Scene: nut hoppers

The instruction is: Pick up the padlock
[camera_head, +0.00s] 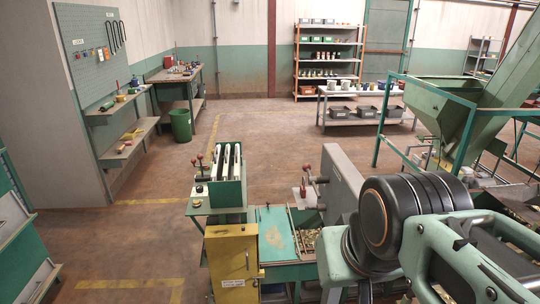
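Small red, orange and yellow items hang on the grey-green pegboard (85,25) at the far left, too small to identify. A yellow cabinet (228,262) stands at the lower middle with a pale label and a small fitting on its front; I cannot tell whether that fitting is a lock. My arm fills the lower right, with a dark round joint and pale green links. My gripper's fingers do not show.
A green machine bench (273,225) with red-knobbed levers stands ahead. Two shelves below the pegboard hold small items. A workbench (176,76), green bin (180,125), orange-framed rack (296,60) and bin table (335,92) are farther back. The middle floor (265,128) is open.

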